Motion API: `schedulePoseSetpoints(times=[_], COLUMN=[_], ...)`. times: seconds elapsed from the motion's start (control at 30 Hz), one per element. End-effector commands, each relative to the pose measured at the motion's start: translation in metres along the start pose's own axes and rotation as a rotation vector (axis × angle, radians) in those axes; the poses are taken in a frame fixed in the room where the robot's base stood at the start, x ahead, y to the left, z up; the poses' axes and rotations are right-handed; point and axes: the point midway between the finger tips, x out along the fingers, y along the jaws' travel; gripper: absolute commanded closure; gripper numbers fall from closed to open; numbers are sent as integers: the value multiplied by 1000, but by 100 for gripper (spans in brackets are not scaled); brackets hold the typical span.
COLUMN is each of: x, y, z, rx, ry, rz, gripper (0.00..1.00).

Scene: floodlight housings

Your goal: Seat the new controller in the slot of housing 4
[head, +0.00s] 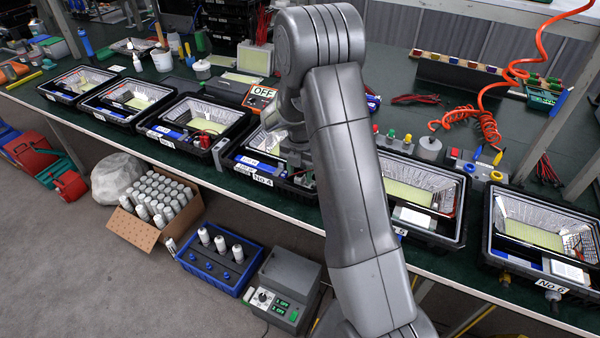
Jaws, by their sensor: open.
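Housing 4 (230,152) is an open black floodlight case with a bright reflector inside, on the bench in the middle, marked "No 4" on its front. A blue strip with a white label shows inside its left part. My gripper (303,178) is at the right part of housing 4, mostly behind my arm; it is open and small dark parts show near its tip. My arm hides the right side of the housing. I cannot make out the slot or tell which thing is the new controller.
Similar housings stand left of housing 4; housing 5 (463,240) and housing 6 (487,225) stand to the right. A red coiled hose (485,125) hangs at the right. Bins and boxes sit on the floor in front.

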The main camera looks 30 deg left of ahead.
Motion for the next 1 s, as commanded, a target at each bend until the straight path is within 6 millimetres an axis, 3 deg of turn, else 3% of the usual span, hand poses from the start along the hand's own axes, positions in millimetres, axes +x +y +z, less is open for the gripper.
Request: schedulePoseSetpoints(times=[0.17,0.4,0.6,0.8,1.0], x=[-27,-84,-119,-133,-135], y=[0,1,1,0,0], z=[0,1,0,0,0], rx=[0,0,0,0,0], ry=[-3,-4,-3,-1,-1], rz=[3,4,3,1,0], gripper=[54,54,54,54,54])
